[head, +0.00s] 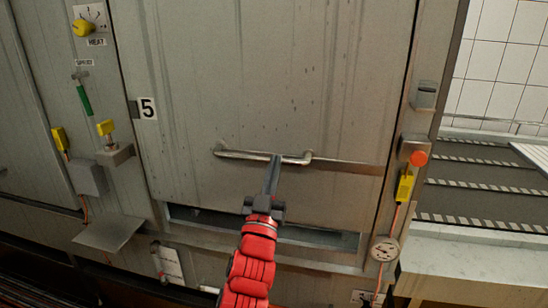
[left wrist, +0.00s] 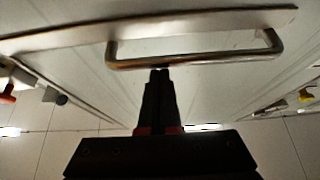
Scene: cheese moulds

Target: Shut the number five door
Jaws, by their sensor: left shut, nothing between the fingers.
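The number five door (head: 270,80) is a large grey metal panel with a "5" label (head: 147,108) at its left edge. A horizontal metal bar handle (head: 240,154) is fixed low on it. A dark gap (head: 310,236) shows below the door's bottom edge. My left gripper (head: 276,162) is shut and empty, its fingertips at the right half of the handle. In the left wrist view, the closed fingers (left wrist: 159,74) point at the handle bar (left wrist: 200,60), at or very near it; contact cannot be told. My right gripper is not in view.
Left of the door are a yellow heat knob (head: 84,28), a green-handled lever (head: 84,100) and a small shelf (head: 108,232). Striped steps (head: 480,180) lie beyond.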

